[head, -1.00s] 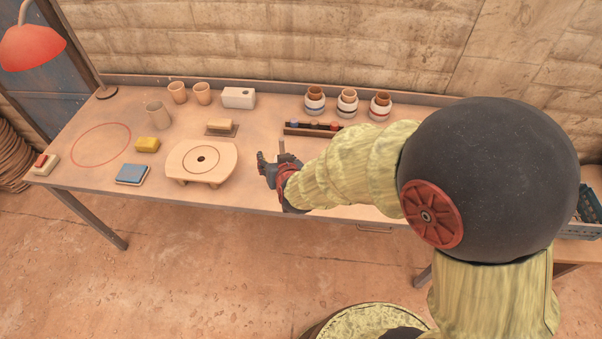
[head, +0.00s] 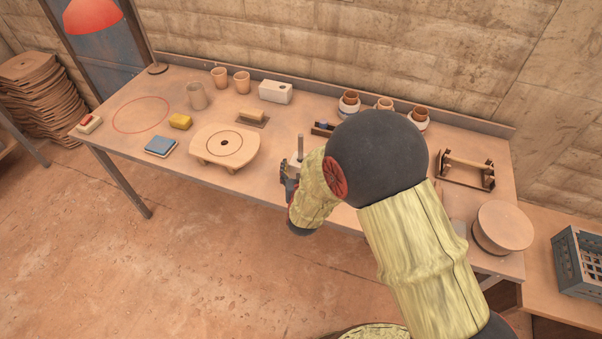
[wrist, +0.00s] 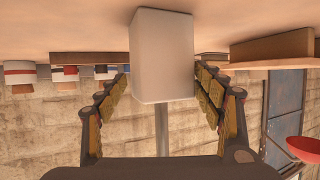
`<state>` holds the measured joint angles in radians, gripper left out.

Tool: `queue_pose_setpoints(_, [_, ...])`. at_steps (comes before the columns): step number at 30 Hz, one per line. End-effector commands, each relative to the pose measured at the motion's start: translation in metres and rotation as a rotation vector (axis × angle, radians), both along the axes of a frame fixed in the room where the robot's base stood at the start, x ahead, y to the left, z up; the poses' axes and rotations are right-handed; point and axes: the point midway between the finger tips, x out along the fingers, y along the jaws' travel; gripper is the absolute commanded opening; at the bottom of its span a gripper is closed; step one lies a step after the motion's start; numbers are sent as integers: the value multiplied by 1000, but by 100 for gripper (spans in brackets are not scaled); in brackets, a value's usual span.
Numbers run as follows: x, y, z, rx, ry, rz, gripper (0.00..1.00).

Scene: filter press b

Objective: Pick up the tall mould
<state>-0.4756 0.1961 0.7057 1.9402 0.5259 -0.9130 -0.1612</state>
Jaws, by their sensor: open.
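A pale block with a tall grey upright rod on top, which looks like the tall mould (head: 300,147), stands near the front edge of the table. The arm and gripper partly hide it in the head view. In the wrist view, which is upside down, the block (wrist: 162,55) is centred between the fingertips, with its rod toward the palm side. My gripper (wrist: 160,75) is open, one finger on each side, with narrow gaps showing. In the head view my gripper (head: 290,182) is low at the table's front edge. I cannot tell how deep the block sits between the fingers.
A trowel-like tool (head: 250,119) and a white box with a hole (head: 275,92) lie behind. Stacked cups (head: 349,103) are partly behind my arm. A wooden rack (head: 466,171) and a round disc (head: 503,226) stand right.

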Motion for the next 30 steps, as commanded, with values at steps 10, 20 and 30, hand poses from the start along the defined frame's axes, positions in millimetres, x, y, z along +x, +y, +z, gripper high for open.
queue_pose_setpoints(10, [19,0,-8,0,0,0,67])
queue_pose_setpoints(20, [19,0,-8,0,1,0,51])
queue_pose_setpoints(30, [19,0,-8,0,1,0,32])
